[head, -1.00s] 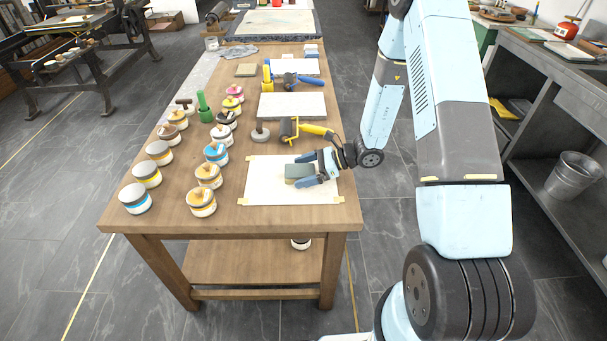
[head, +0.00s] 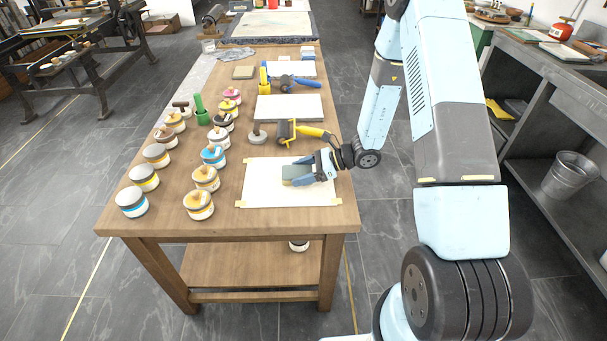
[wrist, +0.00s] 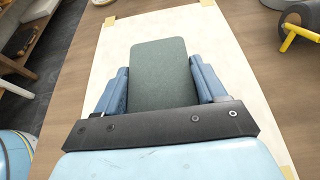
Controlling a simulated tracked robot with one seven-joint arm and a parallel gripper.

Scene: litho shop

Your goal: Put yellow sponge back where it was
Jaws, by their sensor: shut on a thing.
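A sponge-shaped block (wrist: 160,72) with a grey-green top lies between the fingers of my gripper (wrist: 163,88). In the head view the same block (head: 296,172) is over the white sheet (head: 262,190) taped to the table's near right part. My gripper (head: 299,173) reaches in from the right and is shut on the block, one blue finger along each long side. No yellow face of the block is clear. Its underside is hidden, so I cannot tell whether it touches the sheet. A second flat olive-tan block (head: 243,72) lies at the back left of the table.
Several ink jars (head: 199,205) stand in rows on the table's left half. A yellow-handled roller (head: 307,131) and a grey round-based weight (head: 257,135) lie just behind the sheet. A pale slab (head: 289,107) and a blue-handled roller (head: 296,82) are farther back.

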